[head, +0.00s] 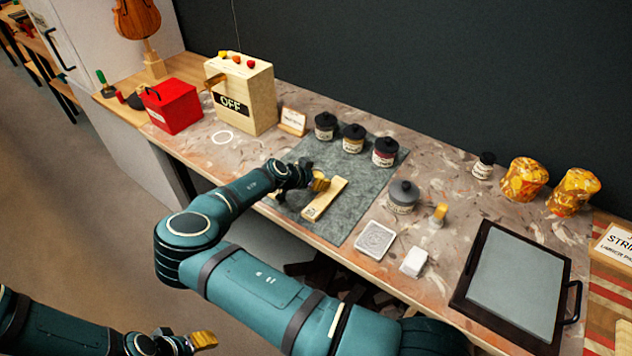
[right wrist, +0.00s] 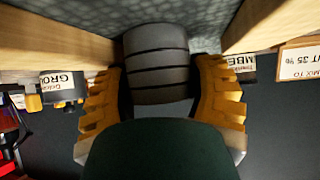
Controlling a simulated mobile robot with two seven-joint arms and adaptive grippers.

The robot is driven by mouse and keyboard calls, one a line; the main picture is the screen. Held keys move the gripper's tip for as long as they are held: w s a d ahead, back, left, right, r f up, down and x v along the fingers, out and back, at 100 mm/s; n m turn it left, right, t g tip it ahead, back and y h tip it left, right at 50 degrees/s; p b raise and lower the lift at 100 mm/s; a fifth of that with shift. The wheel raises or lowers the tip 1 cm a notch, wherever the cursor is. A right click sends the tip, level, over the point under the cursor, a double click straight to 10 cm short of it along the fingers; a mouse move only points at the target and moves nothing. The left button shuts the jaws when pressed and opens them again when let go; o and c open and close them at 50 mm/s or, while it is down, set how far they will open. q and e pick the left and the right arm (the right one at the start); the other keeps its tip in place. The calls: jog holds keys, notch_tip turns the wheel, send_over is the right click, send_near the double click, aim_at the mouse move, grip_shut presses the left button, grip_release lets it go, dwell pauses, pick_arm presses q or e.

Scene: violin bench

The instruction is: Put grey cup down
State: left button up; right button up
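The grey cup (right wrist: 157,62), a dark grey cylinder with black bands, sits between the yellow fingers of my right gripper (right wrist: 160,85) in the right wrist view. The fingers close against both its sides. In the head view my right gripper (head: 315,182) is over the grey mat (head: 352,172), between two light wooden bars, and the cup is hidden there. I cannot tell whether the cup touches the mat. My left gripper (head: 198,341) is at the bottom left, away from the bench; its opening cannot be made out.
A wooden bar (head: 325,198) lies right beside my right gripper. Several dark-lidded jars (head: 353,138) stand at the mat's back edge. A grey lidded pot (head: 403,196) stands right of the mat. A dark-framed tray (head: 515,285) lies farther right. The mat's front right part is clear.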

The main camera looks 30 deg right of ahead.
jog(key=shift+r, duration=0.1)
notch_tip(320, 180, up, 10)
jog(key=shift+f+p, duration=0.1)
jog(key=shift+p, duration=0.5)
jog(key=shift+s+d+f+n+t, duration=0.15)
jog(key=shift+s+d+n+t, duration=0.15)
jog(key=shift+s+n+t, duration=0.3)
jog(key=s+a+n+t+y, duration=0.3)
jog(key=a+n+t+y, duration=0.15)
jog(key=a+n, duration=0.35)
jog(key=s+a+n+t+y, duration=0.3)
jog(key=a+n+y, duration=0.2)
jog(key=a, duration=0.5)
jog(key=s+a+r+n, duration=0.1)
jog(key=s+a+r, duration=0.1)
jog(key=s+r, duration=0.2)
jog(key=shift+s+a+n+y, duration=0.2)
jog(key=shift+s+n+y, duration=0.1)
jog(key=shift+s+y, duration=0.2)
jog(key=shift+r, duration=0.15)
